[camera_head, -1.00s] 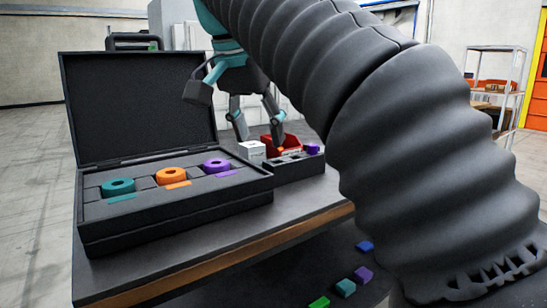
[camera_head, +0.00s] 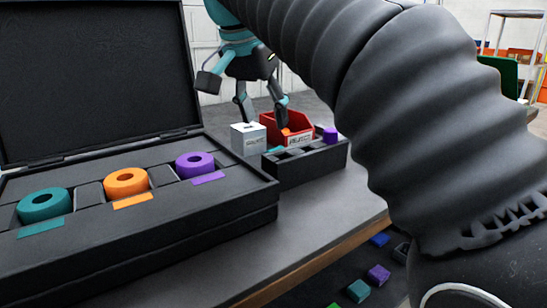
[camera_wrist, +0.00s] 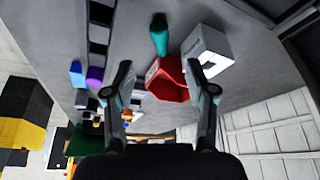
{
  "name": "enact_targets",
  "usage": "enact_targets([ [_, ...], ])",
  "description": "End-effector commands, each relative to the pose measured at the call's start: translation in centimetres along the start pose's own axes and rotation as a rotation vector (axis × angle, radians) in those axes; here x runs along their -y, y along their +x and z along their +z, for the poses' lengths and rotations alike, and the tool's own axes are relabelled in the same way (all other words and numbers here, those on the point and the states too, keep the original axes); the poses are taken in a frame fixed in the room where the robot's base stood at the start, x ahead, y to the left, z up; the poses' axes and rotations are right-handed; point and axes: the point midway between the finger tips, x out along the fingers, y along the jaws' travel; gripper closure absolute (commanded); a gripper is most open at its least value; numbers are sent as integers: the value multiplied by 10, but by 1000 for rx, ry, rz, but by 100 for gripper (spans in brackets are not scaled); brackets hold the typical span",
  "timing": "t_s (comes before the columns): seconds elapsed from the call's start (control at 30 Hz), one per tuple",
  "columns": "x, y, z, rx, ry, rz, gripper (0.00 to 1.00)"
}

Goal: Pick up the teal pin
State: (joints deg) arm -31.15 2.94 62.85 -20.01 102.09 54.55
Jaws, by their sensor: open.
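The teal pin (camera_wrist: 160,36) shows in the wrist view as a narrow teal shape with a darker end, on the grey table beside the white box. I cannot tell whether it lies or stands. In the head view only a small teal part (camera_head: 249,152) shows, low by the white box and the black tray. My gripper (camera_head: 262,112) is open and empty above the red bin and white box. In the wrist view its fingertips (camera_wrist: 161,76) are wide apart, with the pin beyond them toward the top of the picture.
The black tray (camera_head: 310,162) carries a purple pin (camera_head: 330,135). An open black case (camera_head: 130,235) holds teal, orange and purple rings. Coloured blocks (camera_head: 378,274) lie lower down at right.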

Motion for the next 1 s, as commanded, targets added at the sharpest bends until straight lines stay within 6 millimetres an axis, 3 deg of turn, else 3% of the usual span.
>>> enact_targets([
  [0.1,0,19,1,0,0,0,44],
  [0.37,1,34,2,1,-3,-1,44],
  [0.7,1,77,2,1,-4,-1,44],
  [1.0,2,81,1,0,-4,-3,44],
])
